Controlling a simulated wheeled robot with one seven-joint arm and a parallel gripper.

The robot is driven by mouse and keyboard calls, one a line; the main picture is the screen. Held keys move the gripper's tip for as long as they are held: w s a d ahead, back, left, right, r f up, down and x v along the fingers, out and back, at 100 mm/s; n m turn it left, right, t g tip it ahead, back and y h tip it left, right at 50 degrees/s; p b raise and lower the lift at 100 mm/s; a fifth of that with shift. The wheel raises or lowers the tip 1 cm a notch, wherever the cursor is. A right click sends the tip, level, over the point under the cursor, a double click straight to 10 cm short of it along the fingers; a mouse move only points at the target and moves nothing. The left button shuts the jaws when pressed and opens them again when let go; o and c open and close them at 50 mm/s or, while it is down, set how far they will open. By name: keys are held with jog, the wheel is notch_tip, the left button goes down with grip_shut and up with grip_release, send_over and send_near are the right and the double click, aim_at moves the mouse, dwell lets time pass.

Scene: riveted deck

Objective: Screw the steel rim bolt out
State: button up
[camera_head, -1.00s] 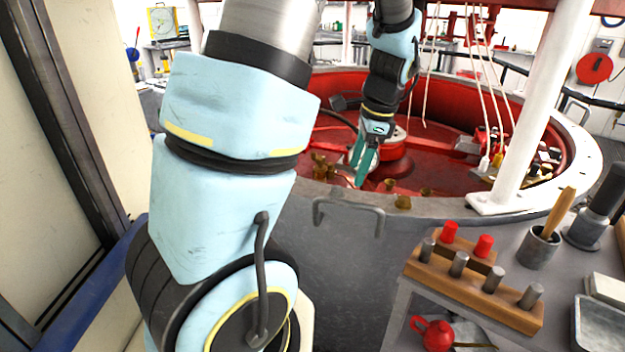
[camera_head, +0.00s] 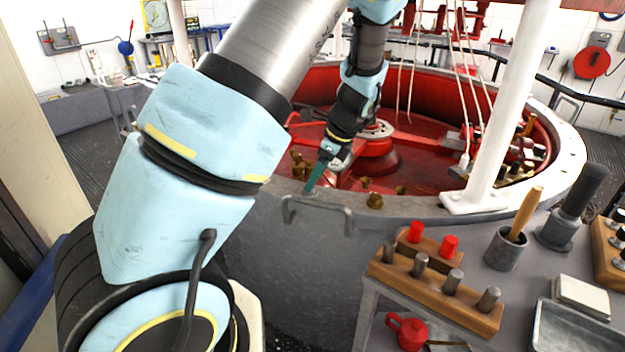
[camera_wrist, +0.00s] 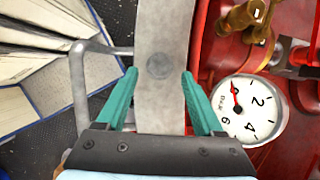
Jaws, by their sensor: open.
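The steel rim bolt (camera_wrist: 159,66) shows in the wrist view as a round grey head, nearly flush with the grey rim (camera_wrist: 160,110) of the red tub. My gripper (camera_wrist: 160,82) has its two teal fingers apart, one on each side of the rim strip, with the bolt head between and slightly beyond the tips. Nothing is between the fingers but the view of the rim. In the head view my gripper (camera_head: 312,182) points down at the near rim. The bolt cannot be made out there.
A bent metal handle (camera_head: 318,212) sticks out from the tub's near side. A pressure gauge (camera_wrist: 249,108) and brass fittings (camera_wrist: 243,18) lie beside the rim. A white post (camera_head: 506,105) stands on the rim to the right. A bench holds a wooden peg block (camera_head: 425,290).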

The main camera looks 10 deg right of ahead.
jog(key=shift+x, duration=1.4)
grip_shut()
jog(key=shift+d, duration=0.1)
